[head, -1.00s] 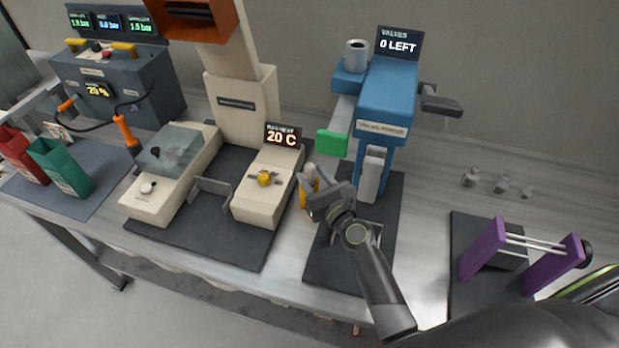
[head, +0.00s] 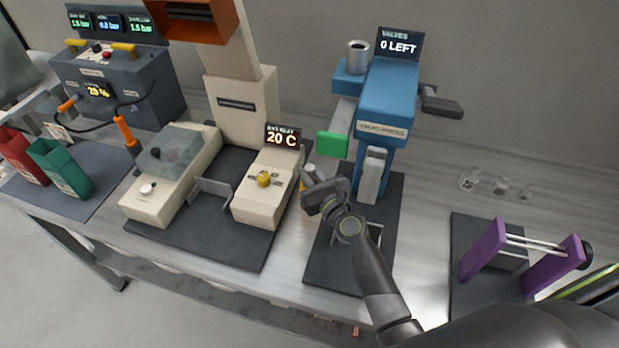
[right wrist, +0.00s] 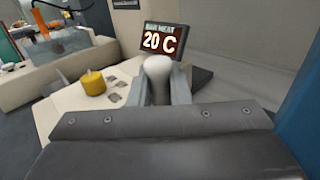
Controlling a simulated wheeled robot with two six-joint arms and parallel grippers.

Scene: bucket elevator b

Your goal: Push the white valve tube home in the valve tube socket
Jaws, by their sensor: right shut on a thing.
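My right gripper (head: 313,183) is shut on a pale, round-topped piece (head: 309,169), which looks like the white valve tube. In the right wrist view the piece (right wrist: 158,70) stands between the two fingers (right wrist: 158,90), its lower part hidden by them. The gripper is between the cream heater block (head: 262,200) and the blue valve press (head: 385,100). A bit of yellow-orange shows below the piece in the head view. I cannot make out the valve tube socket or whether the tube touches it. My left gripper is not in view.
A yellow knob (head: 264,179) sits on the cream block, below the "20 C" screen (head: 283,136). The press has a green paddle (head: 333,144) and a steel cup (head: 357,54). A purple-ended stand (head: 485,248) is at right.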

